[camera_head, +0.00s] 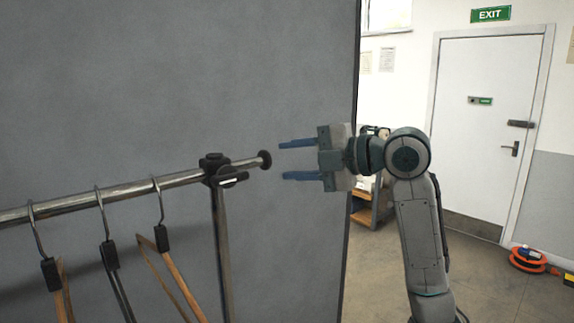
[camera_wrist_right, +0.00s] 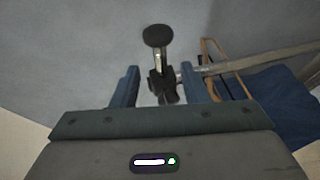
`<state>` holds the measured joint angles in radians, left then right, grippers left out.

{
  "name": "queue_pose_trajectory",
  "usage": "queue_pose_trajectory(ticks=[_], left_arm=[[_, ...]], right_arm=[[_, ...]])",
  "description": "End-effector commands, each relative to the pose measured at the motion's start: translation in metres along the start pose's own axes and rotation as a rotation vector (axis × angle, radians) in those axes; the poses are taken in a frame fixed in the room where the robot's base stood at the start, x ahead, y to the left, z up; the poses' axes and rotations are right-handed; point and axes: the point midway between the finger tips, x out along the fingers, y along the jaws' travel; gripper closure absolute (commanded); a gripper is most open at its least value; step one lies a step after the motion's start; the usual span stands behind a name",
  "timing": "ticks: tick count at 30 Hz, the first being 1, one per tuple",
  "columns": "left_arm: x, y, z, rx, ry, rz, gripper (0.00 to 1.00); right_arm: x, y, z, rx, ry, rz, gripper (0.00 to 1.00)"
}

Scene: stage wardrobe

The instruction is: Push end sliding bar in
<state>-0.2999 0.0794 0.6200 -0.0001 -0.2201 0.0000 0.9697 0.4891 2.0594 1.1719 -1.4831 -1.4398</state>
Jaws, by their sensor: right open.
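The end sliding bar (camera_head: 246,162) is a short chrome bar with a black round end cap (camera_head: 264,159). It sticks out to the right of the black clamp (camera_head: 214,170) on top of the rack's upright post. My right gripper (camera_head: 283,160) is open and empty, its two blue fingers pointing left at the end cap, with a small gap in the head view. In the right wrist view the black end cap (camera_wrist_right: 158,35) shows beyond the fingers (camera_wrist_right: 160,82), with the clamp lower between them. My left gripper is not in view.
Several hangers (camera_head: 107,250) hang on the chrome rail (camera_head: 85,200) at the left. A large grey panel (camera_head: 270,70) stands behind the rack. A white door (camera_head: 487,120), a small shelf (camera_head: 366,205) and an orange cable reel (camera_head: 528,259) are at the right.

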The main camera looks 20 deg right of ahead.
Motion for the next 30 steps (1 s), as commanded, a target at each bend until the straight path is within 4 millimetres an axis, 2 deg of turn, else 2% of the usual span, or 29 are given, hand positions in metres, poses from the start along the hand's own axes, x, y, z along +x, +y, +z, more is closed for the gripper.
queue_pose_trajectory(ticks=[6,8,12,14,23,30], left_arm=[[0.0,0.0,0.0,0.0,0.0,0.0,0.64],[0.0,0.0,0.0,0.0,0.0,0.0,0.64],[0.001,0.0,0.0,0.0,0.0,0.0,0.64],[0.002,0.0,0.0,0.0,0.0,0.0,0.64],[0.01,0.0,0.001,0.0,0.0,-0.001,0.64],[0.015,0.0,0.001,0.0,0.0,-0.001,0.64]], right_arm=[[0.0,0.0,0.0,0.0,0.0,0.0,0.59],[0.0,0.0,0.0,0.002,0.0,0.0,0.69],[0.0,-0.002,0.005,0.098,0.014,-0.009,0.97],[0.001,-0.004,0.009,0.201,0.03,-0.019,1.0],[-0.004,-0.016,0.043,1.053,0.133,-0.123,1.0],[-0.016,-0.02,0.073,1.776,0.192,-0.249,1.0]])
